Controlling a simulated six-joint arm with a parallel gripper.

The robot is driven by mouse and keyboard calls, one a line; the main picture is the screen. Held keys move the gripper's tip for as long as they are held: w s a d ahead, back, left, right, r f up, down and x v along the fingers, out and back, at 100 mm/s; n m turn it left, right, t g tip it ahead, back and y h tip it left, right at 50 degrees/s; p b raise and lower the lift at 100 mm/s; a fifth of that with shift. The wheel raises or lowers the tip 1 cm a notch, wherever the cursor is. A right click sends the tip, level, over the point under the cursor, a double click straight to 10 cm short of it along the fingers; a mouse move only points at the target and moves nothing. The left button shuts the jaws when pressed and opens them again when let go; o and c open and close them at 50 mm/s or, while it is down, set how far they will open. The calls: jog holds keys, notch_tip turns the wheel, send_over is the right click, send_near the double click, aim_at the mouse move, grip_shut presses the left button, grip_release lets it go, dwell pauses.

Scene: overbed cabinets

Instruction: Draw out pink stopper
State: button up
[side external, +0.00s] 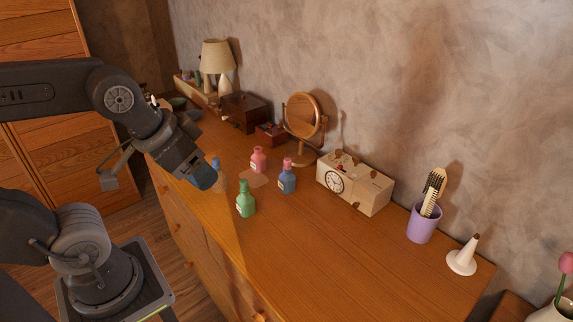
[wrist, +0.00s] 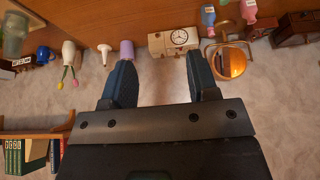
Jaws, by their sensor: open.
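The pink stopper (side external: 287,162) sits in the neck of a blue bottle (side external: 287,180) standing upright on the wooden dresser. A pink bottle (side external: 259,160) and a green bottle (side external: 245,200) stand nearby. My gripper (side external: 205,180) is left of these bottles, above the dresser, and apart from them. In the upside-down wrist view, my gripper (wrist: 158,58) has its blue-grey fingers spread with nothing between them. A blue bottle (wrist: 208,15) and a pink bottle (wrist: 249,10) show at the top, right of the fingers.
A cream clock box (side external: 368,190) stands against the wall right of the bottles, with a round wooden mirror (side external: 303,116) behind. A purple cup (side external: 422,225) and a white cone (side external: 462,258) are farther right. The dresser's front right (side external: 330,265) is clear.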

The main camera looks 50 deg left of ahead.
dwell(0.4)
jog(key=m+t+y, duration=0.5)
jog(key=m+y, duration=0.4)
jog(key=m, duration=1.9)
send_near(288, 160)
jog(key=x, duration=0.6)
jog(key=shift+w+a+f, duration=0.15)
jog(key=shift+w+f, duration=0.05)
jog(key=shift+f, duration=0.35)
jog(key=shift+x, duration=2.75)
jog(key=shift+a+r, duration=0.1)
jog(key=shift+r, duration=0.1)
